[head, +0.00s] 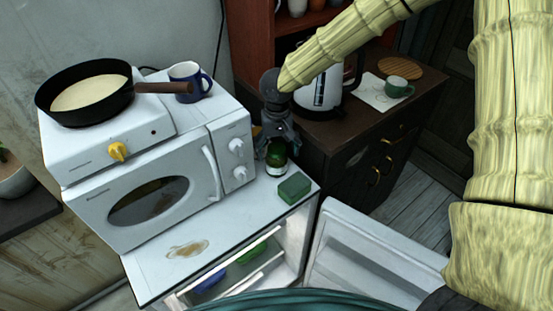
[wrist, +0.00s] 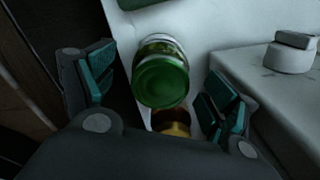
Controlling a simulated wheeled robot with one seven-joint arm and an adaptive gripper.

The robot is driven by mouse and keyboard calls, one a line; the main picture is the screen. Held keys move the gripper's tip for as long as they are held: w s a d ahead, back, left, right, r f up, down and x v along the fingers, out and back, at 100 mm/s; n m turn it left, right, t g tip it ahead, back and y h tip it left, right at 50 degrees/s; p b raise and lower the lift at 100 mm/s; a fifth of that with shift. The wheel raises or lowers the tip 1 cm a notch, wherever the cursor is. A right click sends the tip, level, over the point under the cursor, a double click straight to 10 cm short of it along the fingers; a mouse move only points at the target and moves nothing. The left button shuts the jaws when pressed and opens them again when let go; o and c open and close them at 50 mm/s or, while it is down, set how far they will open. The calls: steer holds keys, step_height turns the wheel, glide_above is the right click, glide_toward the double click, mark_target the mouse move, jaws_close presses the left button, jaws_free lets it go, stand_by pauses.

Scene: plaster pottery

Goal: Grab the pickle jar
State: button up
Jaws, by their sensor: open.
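The pickle jar (head: 276,157) is a small glass jar with a green lid and a pale label. It stands on the white fridge top (head: 235,221), right of the microwave. In the wrist view the jar (wrist: 162,75) shows lid-first between the two teal-padded fingers. My gripper (head: 274,143) is just above and behind the jar in the head view, pointing down. In the wrist view my gripper (wrist: 157,98) is open, with a gap between each finger and the jar. The fingers partly hide the jar's upper left in the head view.
A green box (head: 294,188) lies in front of the jar. The microwave (head: 160,195) stands close on the left, with a hot plate and pan (head: 88,92) on it. A brown-gold object (wrist: 172,122) is beside the jar. The fridge door (head: 372,262) hangs open.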

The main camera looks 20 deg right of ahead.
steer(key=shift+w+f+p, duration=0.15)
steer(key=shift+f+p, duration=0.35)
steer(key=shift+f, duration=1.7)
steer(key=shift+c, duration=0.4)
steer(key=c, duration=1.3)
steer(key=shift+c, duration=0.8)
steer(key=shift+r, duration=0.15)
